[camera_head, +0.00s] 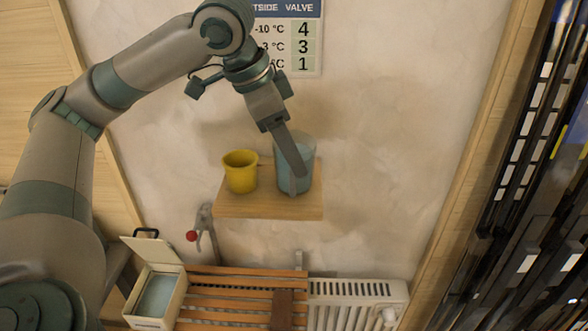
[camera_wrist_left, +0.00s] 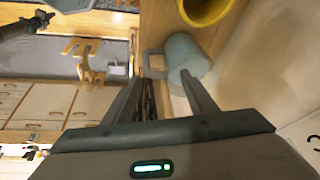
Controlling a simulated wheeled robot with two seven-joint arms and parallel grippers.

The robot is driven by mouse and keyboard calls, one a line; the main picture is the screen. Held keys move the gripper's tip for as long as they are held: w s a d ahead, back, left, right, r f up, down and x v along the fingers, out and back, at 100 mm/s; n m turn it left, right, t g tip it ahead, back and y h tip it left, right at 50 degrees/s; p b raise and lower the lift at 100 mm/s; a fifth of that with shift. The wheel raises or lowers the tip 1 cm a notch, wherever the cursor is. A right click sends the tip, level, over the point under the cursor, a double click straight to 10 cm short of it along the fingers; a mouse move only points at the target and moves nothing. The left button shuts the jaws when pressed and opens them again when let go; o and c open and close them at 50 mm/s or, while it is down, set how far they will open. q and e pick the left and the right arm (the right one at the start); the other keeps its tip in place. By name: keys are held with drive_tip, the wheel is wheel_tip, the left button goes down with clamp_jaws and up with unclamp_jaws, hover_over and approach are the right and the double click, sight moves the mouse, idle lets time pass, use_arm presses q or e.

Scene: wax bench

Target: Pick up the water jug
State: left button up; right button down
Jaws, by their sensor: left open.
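The water jug (camera_head: 309,152) is pale blue-grey and stands upright on a small wooden wall shelf (camera_head: 268,207). In the left wrist view the jug (camera_wrist_left: 186,58) lies just past the fingers, with its handle on the left. My left gripper (camera_head: 293,172) comes down from above in the head view, and its fingers cover part of the jug. In the left wrist view the left gripper (camera_wrist_left: 161,80) is open, with one finger by the handle side and the other overlapping the jug's body. I cannot tell whether the fingers touch it.
A yellow pot (camera_head: 241,172) stands close left of the jug on the shelf. Below are a red-knobbed lever (camera_head: 192,236), a slatted wooden bench (camera_head: 240,290), an open box (camera_head: 157,290) and a white radiator (camera_head: 358,292). The wall behind carries a valve sign (camera_head: 302,45).

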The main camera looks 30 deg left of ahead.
use_arm(q)
drive_tip(key=shift+p+x, duration=0.3)
drive_tip(key=shift+x, duration=2.05)
clamp_jaws()
